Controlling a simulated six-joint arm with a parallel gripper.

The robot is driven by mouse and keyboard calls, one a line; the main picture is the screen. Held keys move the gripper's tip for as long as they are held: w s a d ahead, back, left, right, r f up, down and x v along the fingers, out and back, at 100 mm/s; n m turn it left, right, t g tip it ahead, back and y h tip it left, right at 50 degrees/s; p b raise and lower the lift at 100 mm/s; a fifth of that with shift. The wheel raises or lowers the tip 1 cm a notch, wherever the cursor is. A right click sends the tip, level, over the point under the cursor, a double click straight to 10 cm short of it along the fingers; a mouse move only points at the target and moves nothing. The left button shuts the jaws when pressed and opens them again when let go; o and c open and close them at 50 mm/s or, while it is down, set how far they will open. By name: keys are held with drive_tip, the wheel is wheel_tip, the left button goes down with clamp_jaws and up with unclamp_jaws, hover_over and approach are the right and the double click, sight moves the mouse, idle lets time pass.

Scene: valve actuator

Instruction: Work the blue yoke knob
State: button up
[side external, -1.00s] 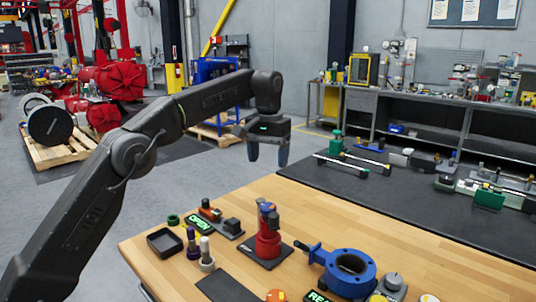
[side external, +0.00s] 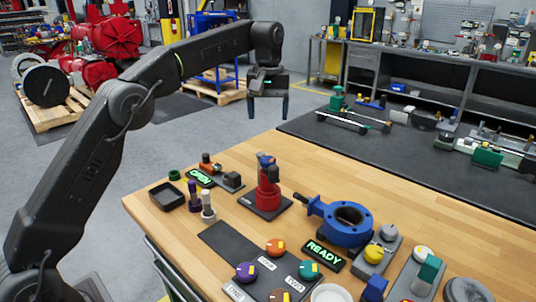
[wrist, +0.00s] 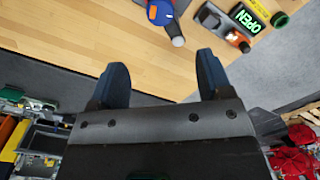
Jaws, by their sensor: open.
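A red valve device (side external: 268,192) stands upright on a black base plate on the wooden table. A blue part (side external: 266,161) sits at its top; I take this as the blue yoke knob. In the wrist view the blue part (wrist: 159,12) shows at the top edge, partly cut off, with a grey round end beside it. My gripper (side external: 268,112) hangs pointing down, above and beyond the table's far edge, well clear of the device. In the wrist view my gripper (wrist: 160,64) is open, with nothing between its dark blue fingers.
A lit OPEN sign (side external: 199,178), black tray (side external: 167,196) and upright pegs stand left of the device. A blue valve body (side external: 346,222) is to its right. A lit READY sign (side external: 324,255) and several coloured dials are nearer. Bare wood lies behind the device.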

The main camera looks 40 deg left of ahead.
sight(268, 159)
wheel_tip(268, 159, down, 13)
drive_tip(key=shift+r, duration=0.1)
idle(0.3)
